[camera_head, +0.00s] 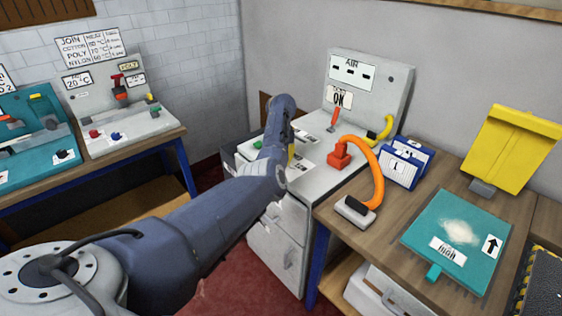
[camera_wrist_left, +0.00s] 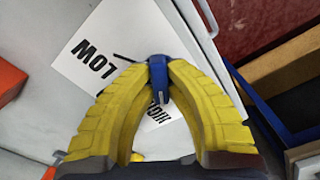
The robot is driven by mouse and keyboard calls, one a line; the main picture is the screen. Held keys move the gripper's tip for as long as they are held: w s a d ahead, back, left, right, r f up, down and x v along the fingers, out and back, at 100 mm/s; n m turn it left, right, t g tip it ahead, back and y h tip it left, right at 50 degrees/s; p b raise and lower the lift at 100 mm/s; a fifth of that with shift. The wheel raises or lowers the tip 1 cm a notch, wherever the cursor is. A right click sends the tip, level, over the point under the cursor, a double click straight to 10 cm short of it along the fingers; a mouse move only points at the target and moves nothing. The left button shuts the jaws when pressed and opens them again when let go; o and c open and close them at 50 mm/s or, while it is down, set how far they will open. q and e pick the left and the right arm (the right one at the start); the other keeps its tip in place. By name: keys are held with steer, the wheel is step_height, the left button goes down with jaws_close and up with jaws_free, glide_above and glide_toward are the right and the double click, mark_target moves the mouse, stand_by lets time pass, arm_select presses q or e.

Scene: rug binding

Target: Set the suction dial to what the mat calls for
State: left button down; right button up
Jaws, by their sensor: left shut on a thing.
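The blue suction dial (camera_wrist_left: 157,72) shows in the left wrist view on a pale panel. My left gripper (camera_wrist_left: 160,86) has its yellow fingertips closed on it. A white label reading LOW (camera_wrist_left: 96,62) lies up and left of the dial; a HIGH label (camera_wrist_left: 155,117) shows partly between the fingers. A thin dark line points from the dial's left side toward LOW. In the head view my left arm reaches to the grey suction unit (camera_head: 369,88) and hides the dial. The teal mat (camera_head: 470,215) on the right table carries a label reading HIGH (camera_head: 447,250).
The unit has an AIR panel (camera_head: 352,70), an ON sign (camera_head: 339,97) and a red fitting (camera_head: 339,156) with an orange hose (camera_head: 374,166). Blue-and-white boxes (camera_head: 404,164) and a yellow board (camera_head: 513,148) stand near the mat. Another bench (camera_head: 105,160) stands at left.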

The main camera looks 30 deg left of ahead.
stand_by(0.4)
arm_select(q)
steer(key=c, duration=1.4)
jaws_free()
steer(key=shift+o, duration=0.2)
step_height(320, 180, up, 12)
